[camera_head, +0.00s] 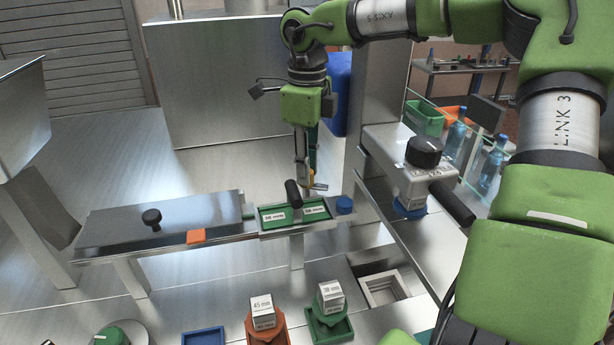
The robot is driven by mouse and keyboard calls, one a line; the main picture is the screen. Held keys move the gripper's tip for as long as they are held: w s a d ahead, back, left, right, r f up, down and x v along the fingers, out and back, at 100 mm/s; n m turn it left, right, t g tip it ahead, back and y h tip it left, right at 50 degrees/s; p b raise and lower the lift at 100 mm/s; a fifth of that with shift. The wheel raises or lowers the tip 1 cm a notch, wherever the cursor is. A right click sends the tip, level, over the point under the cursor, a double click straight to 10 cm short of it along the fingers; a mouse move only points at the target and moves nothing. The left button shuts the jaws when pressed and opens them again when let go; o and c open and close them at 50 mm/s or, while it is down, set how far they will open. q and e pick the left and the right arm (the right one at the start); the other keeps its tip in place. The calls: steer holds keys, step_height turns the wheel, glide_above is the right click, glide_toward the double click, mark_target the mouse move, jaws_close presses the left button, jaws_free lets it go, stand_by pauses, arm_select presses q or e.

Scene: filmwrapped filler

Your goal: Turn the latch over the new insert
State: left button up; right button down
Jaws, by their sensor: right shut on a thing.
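The green insert (268,225) sits in the right end of a raised metal rail, with white labels on its face. A black latch handle (293,194) stands over the middle of the insert, tilted slightly. My right gripper (309,188) reaches down from behind, with its fingertips close at the handle's far side. It is shut on what looks like the latch. The fingertips' contact is small and partly hidden by the handle. A small yellow-orange piece (319,185) shows beside the fingertips. My left gripper is out of view.
A metal cover with a black knob (152,219) and an orange tab (196,237) lies left of the insert. Block holders, orange (266,334) and green (330,328), stand in front. A dial unit (424,152) stands right.

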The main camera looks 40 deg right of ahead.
steer(key=m+b, duration=0.1)
steer(key=m, duration=0.2)
steer(key=shift+b, duration=0.35)
steer(key=m+b, duration=0.1)
steer(key=m, duration=0.2)
steer(key=shift+m+b, duration=0.3)
steer(key=shift+b, duration=0.05)
steer(key=m+b, duration=0.1)
steer(key=m, duration=0.2)
steer(key=shift+w+r+m+b, duration=0.1)
steer(key=shift+m+b, duration=0.45)
steer(key=shift+m, duration=1.05)
steer(key=c, duration=1.8)
jaws_free()
steer(key=shift+a, duration=0.1)
